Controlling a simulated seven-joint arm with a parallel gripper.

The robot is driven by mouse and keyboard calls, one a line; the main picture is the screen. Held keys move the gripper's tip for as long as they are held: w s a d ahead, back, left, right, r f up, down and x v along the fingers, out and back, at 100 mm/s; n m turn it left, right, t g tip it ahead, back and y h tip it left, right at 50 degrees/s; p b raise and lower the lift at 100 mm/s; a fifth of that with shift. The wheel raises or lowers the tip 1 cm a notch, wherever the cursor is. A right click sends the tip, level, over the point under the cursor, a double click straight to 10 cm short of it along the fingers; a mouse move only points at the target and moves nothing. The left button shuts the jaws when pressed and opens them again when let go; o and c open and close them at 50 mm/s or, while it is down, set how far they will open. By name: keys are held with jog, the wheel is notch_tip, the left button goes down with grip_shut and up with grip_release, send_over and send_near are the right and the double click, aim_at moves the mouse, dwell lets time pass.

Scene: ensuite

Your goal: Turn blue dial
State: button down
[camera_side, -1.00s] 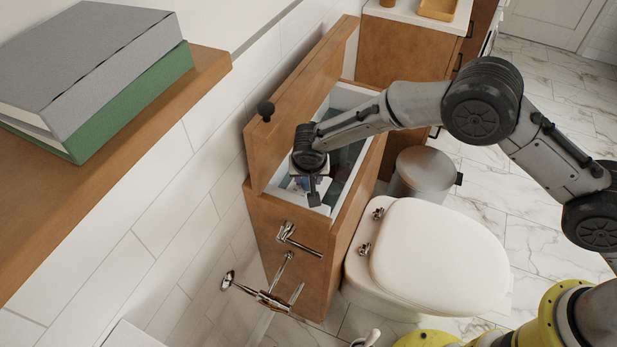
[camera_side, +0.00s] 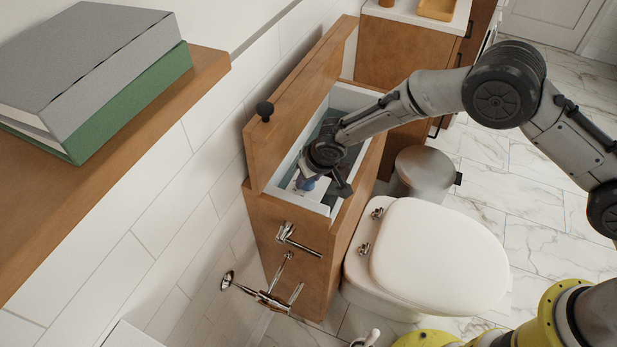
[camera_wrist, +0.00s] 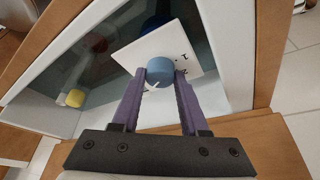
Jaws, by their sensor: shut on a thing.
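The blue dial (camera_wrist: 159,69) is a light blue round knob with a small white mark on its lower edge. It sits on a white square plate (camera_wrist: 185,48) with dark printed marks at its right side. My gripper (camera_wrist: 161,76) has its two purple fingers shut on the dial, one on each side. In the side view my gripper (camera_side: 305,182) reaches down into the open wooden box (camera_side: 285,222), and the wrist covers much of the plate. The dial itself is mostly hidden there.
The box has pale inner walls and a raised wooden lid (camera_side: 305,95) with a black knob. A yellow block (camera_wrist: 75,97) and a red object (camera_wrist: 100,45) lie inside. A toilet (camera_side: 440,255) and a grey bin (camera_side: 424,168) stand to the right.

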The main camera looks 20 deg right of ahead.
jog(key=shift+d+n+y, duration=0.1)
jog(key=shift+n+y, duration=0.4)
jog(key=shift+n, duration=1.2)
jog(key=shift+g, duration=0.3)
jog(key=shift+c, duration=2.1)
grip_release()
jog(key=v, duration=1.4)
jog(key=shift+d+f, duration=0.1)
